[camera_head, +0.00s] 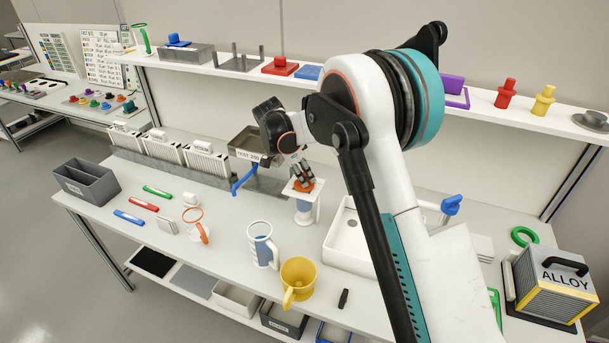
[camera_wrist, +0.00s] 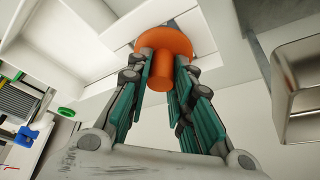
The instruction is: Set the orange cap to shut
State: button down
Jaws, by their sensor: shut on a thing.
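In the wrist view the cap (camera_wrist: 164,42) shows as a round orange disc with a thick stem pointing toward the camera. My gripper (camera_head: 301,177) is at the cap from above. In the wrist view my gripper (camera_wrist: 163,78) has its teal-padded fingers on both sides of the stem, shut on it. The fingers hide part of the cap in the head view. I cannot tell how far the cap is turned.
A blue-striped mug (camera_head: 262,247) and a yellow funnel-like cup (camera_head: 298,276) stand in front. A metal box with a blue handle (camera_head: 242,180) is behind left. A white basin (camera_head: 348,240) is to the right. A shelf (camera_head: 270,78) runs above the bench.

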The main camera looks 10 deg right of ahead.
jog(key=c, duration=1.4)
grip_release()
jog(key=shift+a, duration=0.1)
jog(key=v, duration=1.2)
jog(key=shift+f, duration=0.1)
